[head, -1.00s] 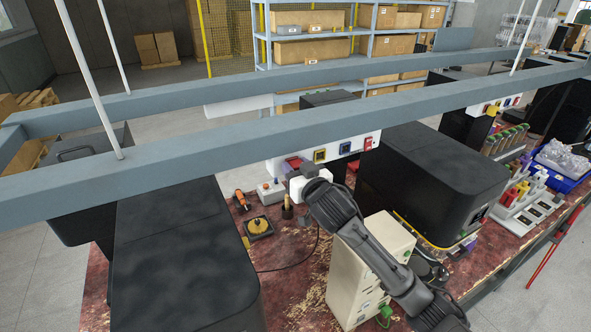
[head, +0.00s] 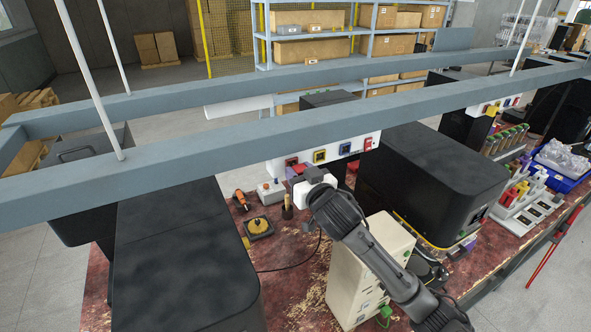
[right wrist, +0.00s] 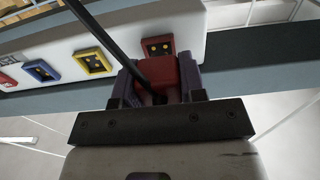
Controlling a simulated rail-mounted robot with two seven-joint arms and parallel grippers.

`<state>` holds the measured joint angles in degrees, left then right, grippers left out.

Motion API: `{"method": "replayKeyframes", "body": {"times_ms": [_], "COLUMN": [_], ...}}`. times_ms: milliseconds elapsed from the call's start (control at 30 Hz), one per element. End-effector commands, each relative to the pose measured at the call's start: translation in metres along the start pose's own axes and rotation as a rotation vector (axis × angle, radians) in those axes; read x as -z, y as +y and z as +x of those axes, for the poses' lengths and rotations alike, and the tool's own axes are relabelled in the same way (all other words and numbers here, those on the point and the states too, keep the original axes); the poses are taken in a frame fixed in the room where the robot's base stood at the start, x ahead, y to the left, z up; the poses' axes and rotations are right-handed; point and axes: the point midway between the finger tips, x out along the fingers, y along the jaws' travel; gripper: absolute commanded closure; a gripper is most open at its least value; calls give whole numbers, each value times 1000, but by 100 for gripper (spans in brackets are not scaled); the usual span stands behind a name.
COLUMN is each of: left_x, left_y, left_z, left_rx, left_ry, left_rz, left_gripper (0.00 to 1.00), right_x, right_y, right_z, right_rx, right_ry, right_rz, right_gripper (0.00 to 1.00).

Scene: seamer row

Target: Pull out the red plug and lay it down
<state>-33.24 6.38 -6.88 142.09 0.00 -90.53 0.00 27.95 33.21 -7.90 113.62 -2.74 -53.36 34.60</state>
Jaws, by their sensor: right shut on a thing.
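The red plug (right wrist: 163,77) sits between the purple fingers of my right gripper (right wrist: 157,88) in the right wrist view, with a black cable running from it. My right gripper is shut on it. The red socket (right wrist: 158,47) behind it shows its bare face and contacts, and the plug is apart from it. My left gripper is not in view.
The strip also carries yellow (head: 319,156), blue (head: 345,149) and another red socket (head: 368,143). Black machines flank both sides; bare bench lies in front of the knob.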

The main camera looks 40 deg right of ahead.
Motion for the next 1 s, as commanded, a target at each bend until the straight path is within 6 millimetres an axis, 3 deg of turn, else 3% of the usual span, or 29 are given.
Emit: {"method": "replayKeyframes", "body": {"times_ms": [1000], "left_x": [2], "left_y": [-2], "left_z": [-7], "left_rx": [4], "left_ry": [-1], "left_rz": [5], "left_gripper": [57], "right_x": [0], "right_y": [0], "right_z": [-38], "right_rx": [-1], "right_ry": [-1], "right_rz": [0], "right_gripper": [100]}}
